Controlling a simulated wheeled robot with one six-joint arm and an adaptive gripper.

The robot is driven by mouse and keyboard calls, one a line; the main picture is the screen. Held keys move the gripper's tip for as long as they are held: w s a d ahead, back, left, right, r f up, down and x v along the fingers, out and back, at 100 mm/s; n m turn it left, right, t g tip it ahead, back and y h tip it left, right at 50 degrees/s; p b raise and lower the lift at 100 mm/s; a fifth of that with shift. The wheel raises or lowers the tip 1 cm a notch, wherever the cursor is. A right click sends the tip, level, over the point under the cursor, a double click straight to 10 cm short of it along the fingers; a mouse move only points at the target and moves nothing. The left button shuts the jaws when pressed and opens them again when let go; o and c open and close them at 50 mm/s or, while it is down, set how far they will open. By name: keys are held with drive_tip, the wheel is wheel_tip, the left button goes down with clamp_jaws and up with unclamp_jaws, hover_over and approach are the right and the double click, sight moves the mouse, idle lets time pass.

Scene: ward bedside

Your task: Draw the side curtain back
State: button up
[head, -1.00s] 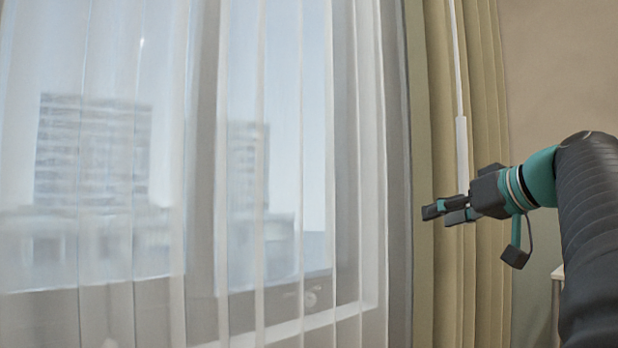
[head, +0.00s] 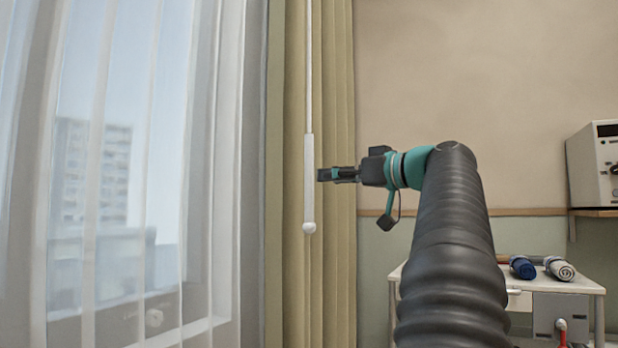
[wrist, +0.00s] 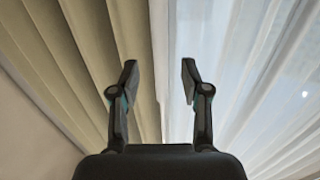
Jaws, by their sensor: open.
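The beige side curtain (head: 338,80) hangs in folds at the right edge of the window. It also shows on the left of the wrist view (wrist: 100,50). A thin white wand with a thicker handle (head: 309,165) and a round knob at its bottom hangs in front of this curtain. My gripper (head: 323,174) is level with the handle, its fingertips just to the right of it in the head view. In the wrist view my gripper (wrist: 157,80) has its two fingers spread apart. I cannot make out the wand clearly between them, nor tell whether they touch it.
A white sheer curtain (head: 120,190) covers the window to the left. A trolley (head: 580,283) with rolled blue and white towels (head: 541,268) stands at the lower right. Above it, a white device (head: 597,165) sits on a wall shelf. The wall between is bare.

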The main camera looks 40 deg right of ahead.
sight(313, 178)
drive_tip(key=w, duration=0.3)
drive_tip(key=w+a+p, duration=0.1)
drive_tip(key=w, duration=0.3)
drive_tip(key=shift+a, duration=0.2)
drive_tip(key=shift+s, duration=0.1)
clamp_jaws()
